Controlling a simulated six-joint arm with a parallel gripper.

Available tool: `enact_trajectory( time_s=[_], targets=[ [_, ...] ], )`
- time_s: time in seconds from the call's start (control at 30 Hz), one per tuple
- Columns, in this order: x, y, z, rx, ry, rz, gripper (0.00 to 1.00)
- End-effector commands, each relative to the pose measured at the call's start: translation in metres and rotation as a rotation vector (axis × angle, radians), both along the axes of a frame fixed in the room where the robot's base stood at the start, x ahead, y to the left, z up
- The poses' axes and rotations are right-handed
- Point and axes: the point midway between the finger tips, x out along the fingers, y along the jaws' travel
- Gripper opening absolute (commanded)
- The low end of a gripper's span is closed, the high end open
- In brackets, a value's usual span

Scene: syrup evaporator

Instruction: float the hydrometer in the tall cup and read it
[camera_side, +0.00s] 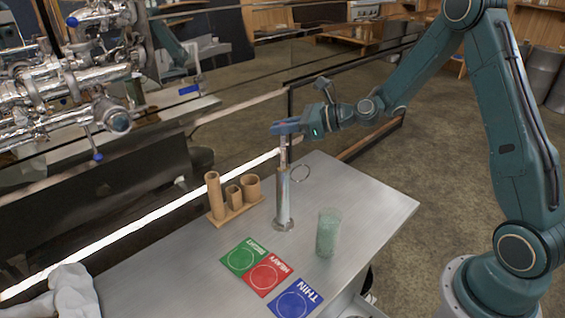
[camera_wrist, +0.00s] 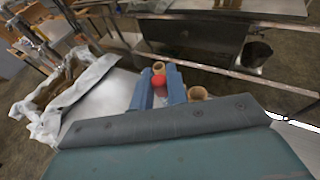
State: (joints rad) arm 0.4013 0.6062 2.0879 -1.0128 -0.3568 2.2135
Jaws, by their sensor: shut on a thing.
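The tall metal cup (camera_side: 283,202) stands upright near the middle of the steel table in the side view. My gripper (camera_side: 285,128) is above it, shut on the upper end of the hydrometer (camera_side: 283,152). The pale, slim hydrometer hangs about upright. Its lower part meets the cup's mouth and seems to be inside, but the cup wall hides its end. In the wrist view, a red tip (camera_wrist: 159,81) shows between my two blue fingers. The scale and the liquid level cannot be read.
A wooden rack (camera_side: 236,212) with three wooden cups stands left of the cup. A greenish glass (camera_side: 328,232) stands right. Green (camera_side: 243,257), red (camera_side: 266,274) and blue (camera_side: 294,299) cards lie in front. A thin ring (camera_side: 300,173) shows behind. A pale cloth (camera_side: 65,293) lies front left.

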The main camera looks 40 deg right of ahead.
Motion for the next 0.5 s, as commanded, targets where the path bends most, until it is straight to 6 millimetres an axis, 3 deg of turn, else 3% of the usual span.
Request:
enact_trajectory(
  time_s=[0.5],
  targets=[
    [0.0, 0.0, -0.026, 0.002, 0.001, 0.0, 0.01]
  ],
)
